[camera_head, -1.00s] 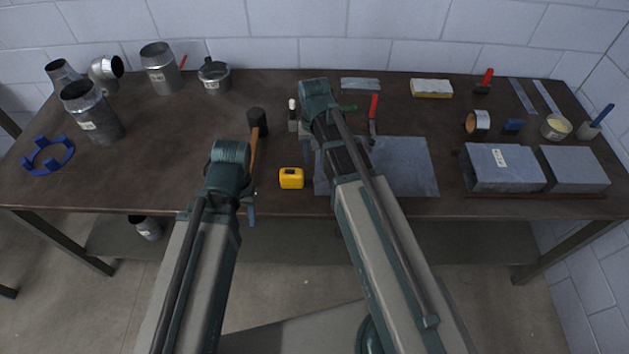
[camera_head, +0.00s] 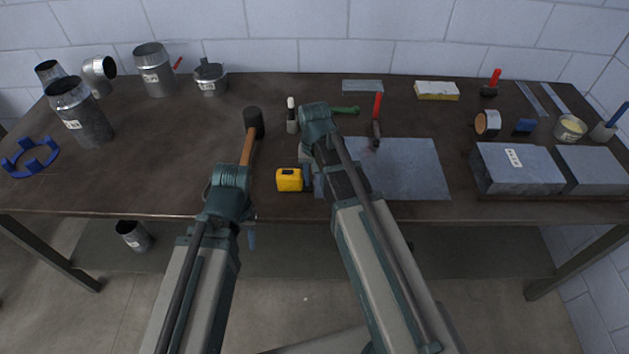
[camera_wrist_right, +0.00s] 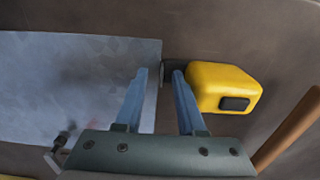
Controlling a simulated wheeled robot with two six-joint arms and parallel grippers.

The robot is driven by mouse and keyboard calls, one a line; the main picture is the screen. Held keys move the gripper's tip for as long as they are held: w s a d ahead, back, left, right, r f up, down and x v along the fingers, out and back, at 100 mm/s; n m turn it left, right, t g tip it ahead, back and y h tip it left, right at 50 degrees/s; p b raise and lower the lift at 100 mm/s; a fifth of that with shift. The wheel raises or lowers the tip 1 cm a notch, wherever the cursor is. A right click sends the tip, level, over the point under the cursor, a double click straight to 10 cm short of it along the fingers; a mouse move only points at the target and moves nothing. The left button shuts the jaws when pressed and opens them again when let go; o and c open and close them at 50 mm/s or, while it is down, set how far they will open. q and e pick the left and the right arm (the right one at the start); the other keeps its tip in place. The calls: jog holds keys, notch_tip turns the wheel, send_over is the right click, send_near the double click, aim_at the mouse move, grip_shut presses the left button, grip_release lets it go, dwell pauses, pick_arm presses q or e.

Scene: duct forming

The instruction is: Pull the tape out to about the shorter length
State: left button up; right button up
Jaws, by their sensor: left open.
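The yellow tape measure (camera_head: 289,180) sits on the bench in front of my arms. In the right wrist view the tape measure (camera_wrist_right: 223,87) lies just right of my right gripper (camera_wrist_right: 160,74). Its fingers are apart, one beside the case and the other over the metal sheet's edge. A small dark piece at the case's mouth shows between the fingertips; I cannot tell whether they touch it. In the head view my right gripper (camera_head: 314,184) is low beside the case. My left gripper (camera_head: 251,234) is mostly hidden under its wrist, near the bench's front edge, with nothing visible in it.
A grey metal sheet (camera_head: 410,170) lies right of the tape measure. A mallet (camera_head: 250,135) lies behind it to the left. Grey blocks (camera_head: 515,168) stand at right. The bench's left-centre is clear.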

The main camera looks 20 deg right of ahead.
grip_shut()
dwell(1.4)
